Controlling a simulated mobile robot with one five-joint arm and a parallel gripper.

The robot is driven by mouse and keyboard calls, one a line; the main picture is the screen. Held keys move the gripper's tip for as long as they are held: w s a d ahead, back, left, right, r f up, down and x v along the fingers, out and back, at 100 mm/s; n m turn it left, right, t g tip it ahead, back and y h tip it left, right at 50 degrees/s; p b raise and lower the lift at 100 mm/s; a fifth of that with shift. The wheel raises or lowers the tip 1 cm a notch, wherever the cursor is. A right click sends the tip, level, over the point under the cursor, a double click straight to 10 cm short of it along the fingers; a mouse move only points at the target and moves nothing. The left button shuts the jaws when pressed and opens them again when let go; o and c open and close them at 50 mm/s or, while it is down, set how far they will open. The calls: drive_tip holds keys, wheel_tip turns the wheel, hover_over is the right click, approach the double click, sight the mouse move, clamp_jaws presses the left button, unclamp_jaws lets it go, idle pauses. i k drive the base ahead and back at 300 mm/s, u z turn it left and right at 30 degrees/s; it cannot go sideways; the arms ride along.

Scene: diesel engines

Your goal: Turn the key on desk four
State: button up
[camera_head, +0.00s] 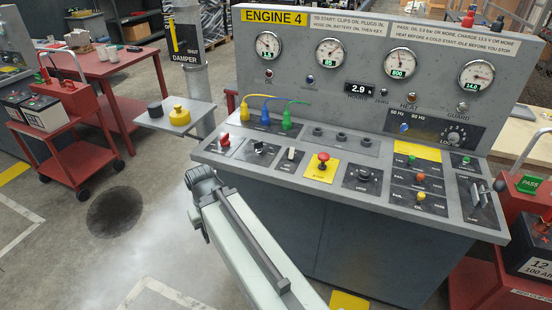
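Desk four is the grey console (340,225) marked ENGINE 4, at the centre and right. Its sloping top carries a red knob (224,139), a black rotary switch (259,148), a pale toggle (291,154), a red mushroom button (322,160) on yellow, and a round black control (363,175). I cannot tell for sure which of these is the key. My pale arm rises from the bottom edge. My gripper (203,182), at its dark end, is beside the console's front left corner, apart from the controls. Its fingers are not clear, so its opening cannot be told.
Yellow, blue and green plugs (286,121) with cables stand at the panel's back left. Gauges (330,53) line the upright panel. A small shelf (174,117) holds black and yellow caps. Red carts with batteries (44,112) stand left and right. Floor at left is open, with a dark patch.

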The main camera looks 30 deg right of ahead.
sight(258, 146)
drive_tip(key=u, duration=0.05)
drive_tip(key=k, duration=0.15)
drive_tip(key=u, duration=1.3)
drive_tip(key=i, duration=0.6)
drive_tip(key=z, duration=1.3)
drive_tip(key=i, duration=0.5)
